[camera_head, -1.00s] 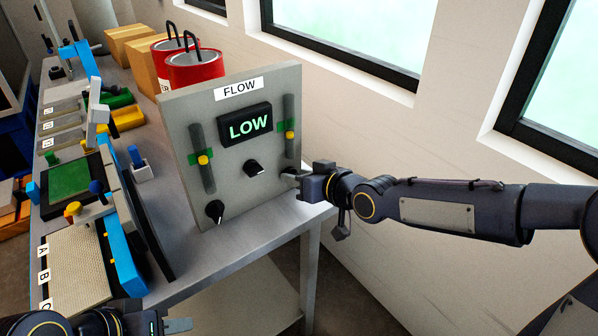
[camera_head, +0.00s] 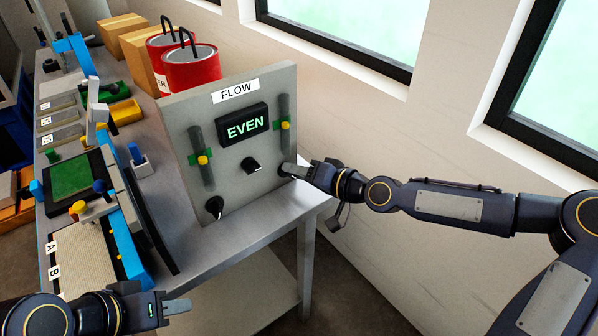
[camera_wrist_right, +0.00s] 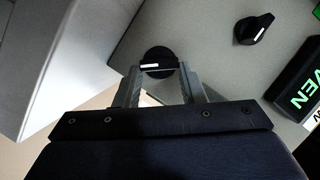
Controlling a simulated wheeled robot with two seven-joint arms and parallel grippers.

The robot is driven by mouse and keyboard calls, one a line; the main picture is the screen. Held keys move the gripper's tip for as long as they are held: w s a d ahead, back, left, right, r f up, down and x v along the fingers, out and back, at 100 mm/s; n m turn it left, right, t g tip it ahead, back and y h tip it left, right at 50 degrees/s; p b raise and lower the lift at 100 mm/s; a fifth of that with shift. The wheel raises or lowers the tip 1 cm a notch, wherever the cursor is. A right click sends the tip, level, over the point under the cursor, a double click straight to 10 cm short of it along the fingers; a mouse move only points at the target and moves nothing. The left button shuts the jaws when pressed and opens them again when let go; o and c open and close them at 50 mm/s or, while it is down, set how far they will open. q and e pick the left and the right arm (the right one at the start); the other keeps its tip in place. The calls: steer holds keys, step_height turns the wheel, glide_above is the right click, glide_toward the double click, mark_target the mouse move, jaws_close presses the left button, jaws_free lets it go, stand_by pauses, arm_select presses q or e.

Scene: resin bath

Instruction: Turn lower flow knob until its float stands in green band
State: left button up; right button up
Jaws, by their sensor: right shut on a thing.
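The grey FLOW panel (camera_head: 228,185) stands on the bench with two upright tubes. The right tube's yellow float (camera_head: 285,125) is level with its green band (camera_head: 279,127). The left tube's float (camera_head: 202,160) is also level with its band (camera_head: 194,162). The display (camera_head: 243,125) reads EVEN. My right gripper (camera_head: 287,171) is at the black knob below the right tube and mostly hides it in the head view. In the right wrist view its fingers are shut on this knob (camera_wrist_right: 158,58), whose white mark shows. My left gripper (camera_head: 177,307) is low at the left; its jaw gap is unclear.
Two other black knobs sit on the panel, one at the middle (camera_head: 250,165) and one at lower left (camera_head: 214,207). Red cans (camera_head: 192,70) and cardboard boxes (camera_head: 128,38) stand behind. A screen-printing fixture (camera_head: 88,262) fills the bench's left side.

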steer(key=shift+f, duration=0.1)
stand_by(0.3)
steer(key=o, duration=1)
steer(key=shift+v, duration=3.9)
